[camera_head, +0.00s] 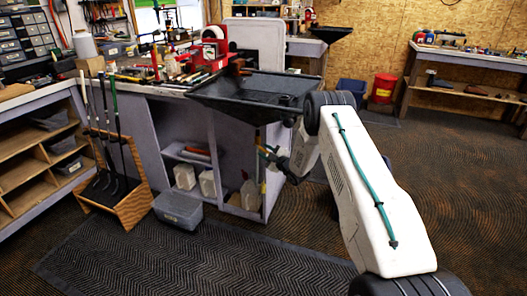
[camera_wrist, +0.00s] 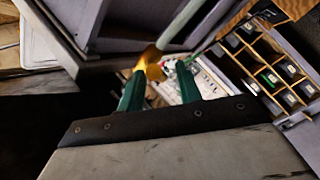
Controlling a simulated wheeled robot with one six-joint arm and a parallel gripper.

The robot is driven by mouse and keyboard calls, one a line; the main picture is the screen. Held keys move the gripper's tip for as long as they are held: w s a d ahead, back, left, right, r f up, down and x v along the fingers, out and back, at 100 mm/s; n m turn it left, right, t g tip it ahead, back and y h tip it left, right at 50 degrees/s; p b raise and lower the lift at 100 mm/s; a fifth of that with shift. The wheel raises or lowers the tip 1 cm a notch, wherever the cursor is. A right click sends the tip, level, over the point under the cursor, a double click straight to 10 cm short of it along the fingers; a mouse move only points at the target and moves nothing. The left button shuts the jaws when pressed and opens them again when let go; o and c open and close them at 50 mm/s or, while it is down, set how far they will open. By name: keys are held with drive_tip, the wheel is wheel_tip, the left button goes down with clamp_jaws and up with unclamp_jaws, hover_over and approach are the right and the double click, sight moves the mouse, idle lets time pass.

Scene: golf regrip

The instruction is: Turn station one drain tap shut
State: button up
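The drain tap's yellow handle (camera_wrist: 150,63) shows in the wrist view, below the grey-edged station structure. My gripper (camera_wrist: 161,72) has two green fingers spread apart with a gap between them. The yellow handle is at the left fingertip, partly overlapping it; I cannot tell whether they touch. In the head view my gripper (camera_head: 268,155) is small, under the right end of the black tray (camera_head: 235,97) of the station, close to a thin yellow part (camera_head: 258,141). My arm hides some of that area.
The workbench (camera_head: 140,88) carries tools and a red machine. Open shelves under it hold pale jugs (camera_head: 207,183). A grey bin (camera_head: 178,209) stands on the floor beside a wooden club rack (camera_head: 120,205). A dark mat (camera_head: 190,262) covers clear floor in front.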

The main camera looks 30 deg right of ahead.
drive_tip(key=shift+x, duration=0.85)
